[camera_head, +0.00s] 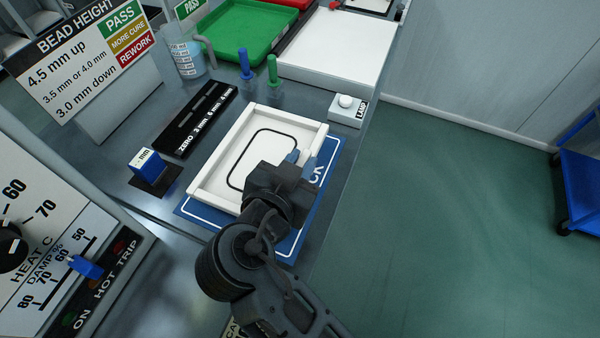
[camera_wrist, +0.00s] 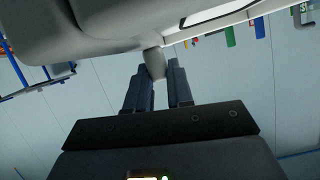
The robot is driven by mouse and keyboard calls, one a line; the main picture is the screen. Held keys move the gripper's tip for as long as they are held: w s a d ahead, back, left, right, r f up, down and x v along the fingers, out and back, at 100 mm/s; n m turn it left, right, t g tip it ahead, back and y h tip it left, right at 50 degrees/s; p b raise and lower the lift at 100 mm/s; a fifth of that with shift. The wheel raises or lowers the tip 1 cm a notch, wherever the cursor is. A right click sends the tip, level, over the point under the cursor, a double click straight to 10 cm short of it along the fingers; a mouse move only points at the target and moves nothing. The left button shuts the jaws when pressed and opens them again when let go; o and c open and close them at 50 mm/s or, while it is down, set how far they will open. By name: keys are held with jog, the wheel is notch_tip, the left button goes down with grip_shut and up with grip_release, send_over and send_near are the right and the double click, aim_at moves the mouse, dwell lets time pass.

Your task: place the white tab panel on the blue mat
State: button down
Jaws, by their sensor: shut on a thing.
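The white tab panel (camera_head: 222,178) has raised white rims and a black rounded outline on its face. It lies over the blue mat (camera_head: 318,190), whose lower and right parts show past it. I cannot tell whether it touches the mat. My gripper (camera_head: 301,162) is at the panel's right edge, with its arm covering the lower right corner. In the wrist view, the fingers of my gripper (camera_wrist: 156,66) are shut on the panel's pale tab (camera_wrist: 154,64). The panel (camera_wrist: 85,28) fills the upper left there.
A black gauge strip (camera_head: 203,118) and a blue block (camera_head: 147,163) on a black base stand left of the mat. A lamp box (camera_head: 346,110) is at the upper right. Blue and green pegs (camera_head: 272,70) and a green tray (camera_head: 250,30) are behind. The control panel (camera_head: 60,255) is at lower left.

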jog(key=shift+f, duration=1.8)
jog(key=c, duration=1)
grip_release()
jog(key=shift+f, duration=0.1)
jog(key=v, duration=1.2)
jog(key=shift+b, duration=0.45)
